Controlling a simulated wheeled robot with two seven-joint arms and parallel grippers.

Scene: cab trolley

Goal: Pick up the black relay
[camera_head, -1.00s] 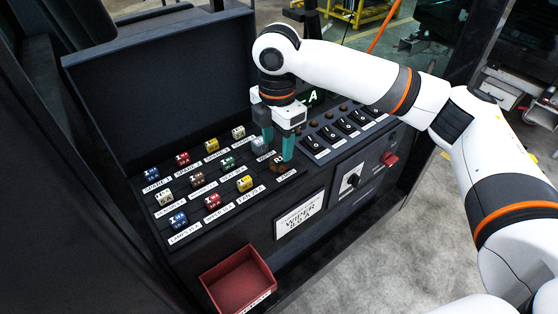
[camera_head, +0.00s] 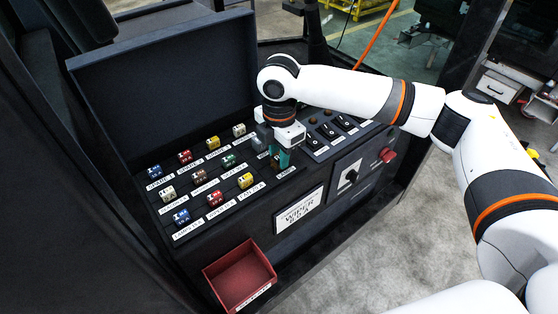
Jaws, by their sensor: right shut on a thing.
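My right gripper (camera_head: 276,158) points down over the right end of the fuse panel (camera_head: 187,236), its teal fingers shut on a small dark block, the black relay (camera_head: 275,163). The fingers hide most of the relay. It is at the right end of the front row, by a white label. I cannot tell whether it is still seated or lifted a little. My left gripper is not in view.
Rows of coloured fuses stand close to the left, with a yellow fuse (camera_head: 246,181) nearest. Black switches (camera_head: 331,131) and a red knob (camera_head: 388,155) are to the right. An empty red bin (camera_head: 240,277) hangs in front below. A raised lid (camera_head: 165,85) stands behind.

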